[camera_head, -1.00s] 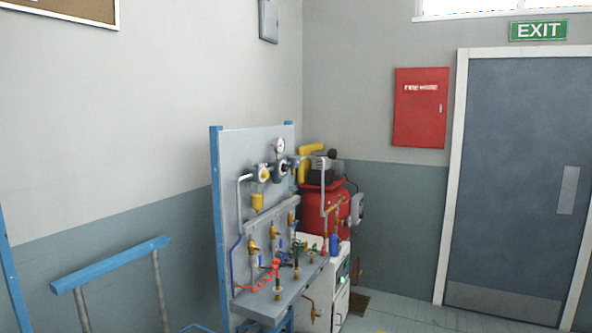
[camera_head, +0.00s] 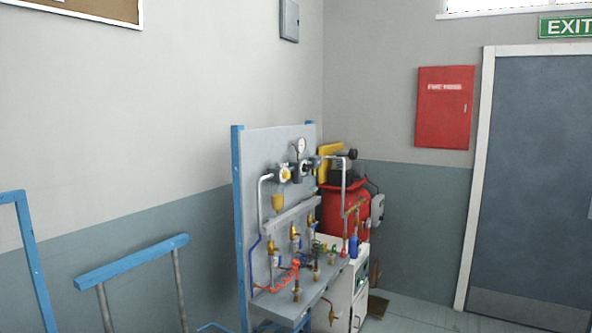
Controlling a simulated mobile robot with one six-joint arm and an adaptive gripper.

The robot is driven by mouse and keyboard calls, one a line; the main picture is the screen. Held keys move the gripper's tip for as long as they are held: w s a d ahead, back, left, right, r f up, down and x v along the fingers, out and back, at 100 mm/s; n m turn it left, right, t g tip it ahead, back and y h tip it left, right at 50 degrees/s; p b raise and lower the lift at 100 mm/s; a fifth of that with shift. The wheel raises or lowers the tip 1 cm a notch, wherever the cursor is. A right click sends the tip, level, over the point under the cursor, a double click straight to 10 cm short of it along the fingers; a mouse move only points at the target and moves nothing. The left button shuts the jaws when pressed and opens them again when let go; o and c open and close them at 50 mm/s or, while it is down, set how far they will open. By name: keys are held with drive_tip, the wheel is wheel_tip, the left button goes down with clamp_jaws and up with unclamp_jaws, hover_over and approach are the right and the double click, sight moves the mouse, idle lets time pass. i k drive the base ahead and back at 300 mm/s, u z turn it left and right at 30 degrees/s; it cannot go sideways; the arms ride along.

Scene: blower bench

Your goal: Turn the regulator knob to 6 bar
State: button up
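The blower bench's grey upright panel (camera_head: 262,160) stands right of the middle in the head view, between blue posts. A round white pressure gauge (camera_head: 300,146) sits near its top. A dark round fitting (camera_head: 305,170) below the gauge looks like the regulator knob, but it is too small to be sure, and its setting cannot be read. My gripper is not in view.
A blue rail (camera_head: 132,262) on grey posts stands in the left foreground, before the bench. A red compressor tank (camera_head: 345,212) and a white cabinet (camera_head: 360,295) stand behind and right. Bare floor (camera_head: 420,318) shows at the lower right, before the grey door (camera_head: 540,190).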

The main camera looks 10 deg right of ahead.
sight(306, 168)
drive_tip(key=z, duration=0.35)
drive_tip(key=i, duration=0.9)
drive_tip(key=u, duration=0.3)
